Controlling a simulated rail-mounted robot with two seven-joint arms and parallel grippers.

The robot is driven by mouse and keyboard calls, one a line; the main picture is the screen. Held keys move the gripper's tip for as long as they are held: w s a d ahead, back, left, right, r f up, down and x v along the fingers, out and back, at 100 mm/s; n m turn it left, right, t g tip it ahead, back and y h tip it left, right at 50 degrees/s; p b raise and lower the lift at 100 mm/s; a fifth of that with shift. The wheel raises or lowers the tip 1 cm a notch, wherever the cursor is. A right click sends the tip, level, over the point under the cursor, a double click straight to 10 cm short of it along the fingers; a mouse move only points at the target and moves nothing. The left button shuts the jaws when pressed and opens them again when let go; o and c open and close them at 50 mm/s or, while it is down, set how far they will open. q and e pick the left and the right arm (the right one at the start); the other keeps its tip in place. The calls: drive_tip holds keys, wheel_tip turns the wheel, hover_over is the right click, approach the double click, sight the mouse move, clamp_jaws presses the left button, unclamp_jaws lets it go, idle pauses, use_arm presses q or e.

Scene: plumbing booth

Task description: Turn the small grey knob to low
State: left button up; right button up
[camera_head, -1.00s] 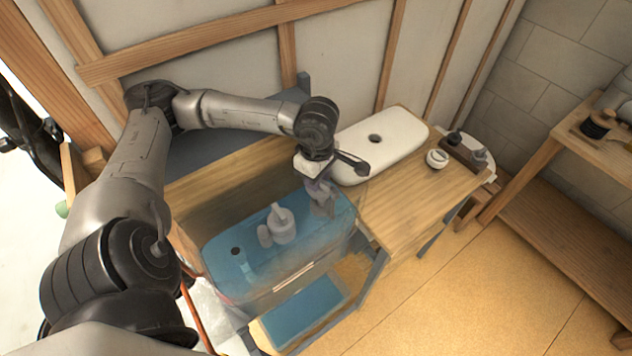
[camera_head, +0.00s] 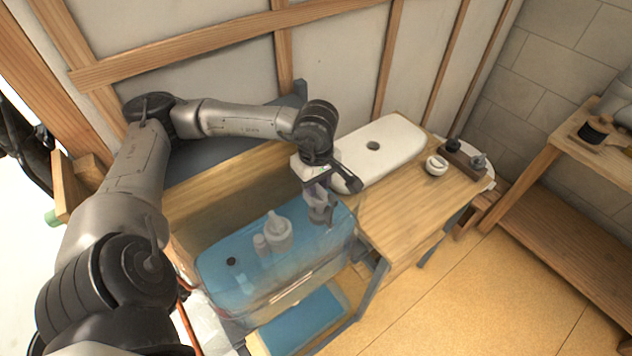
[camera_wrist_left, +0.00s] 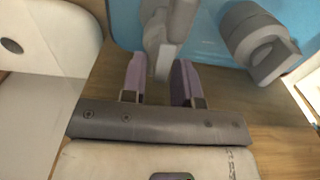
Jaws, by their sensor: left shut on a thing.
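My left gripper (camera_head: 318,190) reaches down over the right end of a blue-topped tank (camera_head: 215,275). In the left wrist view its purple fingers (camera_wrist_left: 158,82) stand on both sides of a slim grey part, the small grey knob (camera_wrist_left: 163,45), and are shut on it. In the head view the knob (camera_head: 321,214) shows only as a small grey shape under the gripper. Its pointing direction and any low mark cannot be made out. My right gripper is not in view.
A larger grey fitting (camera_wrist_left: 262,42) sits close beside the fingers in the wrist view. A white lid (camera_head: 395,145) with a dark hole and a small white cup (camera_head: 436,166) lie on the wooden bench (camera_head: 400,205).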

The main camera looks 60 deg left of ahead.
use_arm(q)
drive_tip(key=o, duration=0.7)
drive_tip(key=shift+c, duration=0.2)
wheel_tip(320, 180, up, 14)
drive_tip(key=p, duration=0.3)
drive_tip(key=shift+p, duration=0.35)
